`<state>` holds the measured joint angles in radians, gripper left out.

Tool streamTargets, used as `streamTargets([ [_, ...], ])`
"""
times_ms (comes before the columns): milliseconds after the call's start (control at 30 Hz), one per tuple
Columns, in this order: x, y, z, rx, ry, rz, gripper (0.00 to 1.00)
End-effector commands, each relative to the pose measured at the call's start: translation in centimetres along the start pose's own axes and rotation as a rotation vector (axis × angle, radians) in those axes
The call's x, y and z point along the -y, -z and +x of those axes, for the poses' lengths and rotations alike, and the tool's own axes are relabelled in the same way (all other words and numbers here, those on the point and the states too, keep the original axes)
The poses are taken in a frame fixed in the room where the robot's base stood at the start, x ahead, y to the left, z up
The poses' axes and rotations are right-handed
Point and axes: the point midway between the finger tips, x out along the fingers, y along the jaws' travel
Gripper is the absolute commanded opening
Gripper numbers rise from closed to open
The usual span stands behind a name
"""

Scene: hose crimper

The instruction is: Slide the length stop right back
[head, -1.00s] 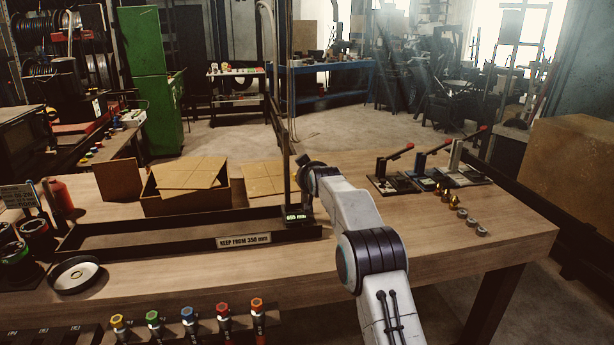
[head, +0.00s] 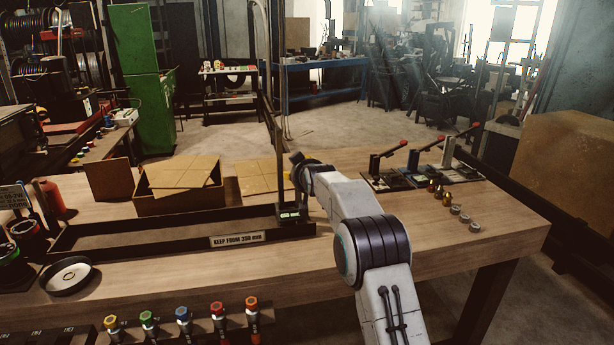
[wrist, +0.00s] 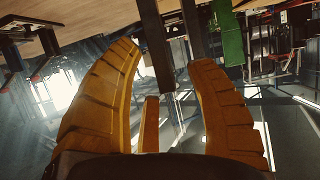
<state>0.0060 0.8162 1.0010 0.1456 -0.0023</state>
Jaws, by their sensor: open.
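The length stop (head: 291,213), a dark block with a small green-lit display and a tall dark upright, sits at the right end of the long black trough. The trough's front carries a plate (head: 237,238) reading "KEEP FROM 350 mm". My gripper (wrist: 168,75) is open. In the head view my wrist is just right of the stop's upright, and my fingers are hidden.
An open cardboard box (head: 180,192) stands behind the trough. Several red-handled lever tools (head: 425,165) and small fittings are at the right of the bench. A round dish (head: 68,276) lies front left. Coloured-top fittings (head: 183,315) line the front.

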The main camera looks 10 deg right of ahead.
Motion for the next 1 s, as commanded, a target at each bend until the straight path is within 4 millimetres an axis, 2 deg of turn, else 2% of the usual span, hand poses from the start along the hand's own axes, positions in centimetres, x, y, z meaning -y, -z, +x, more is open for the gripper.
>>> streamTargets([
  [600,0.0,0.1,-7.6,-0.001,0.0,0.0,0.5],
  [800,0.0,0.1,-9.0,-0.002,0.0,0.0,0.5],
  [1000,0.0,0.0,-9.6,-0.002,0.0,0.0,0.5],
])
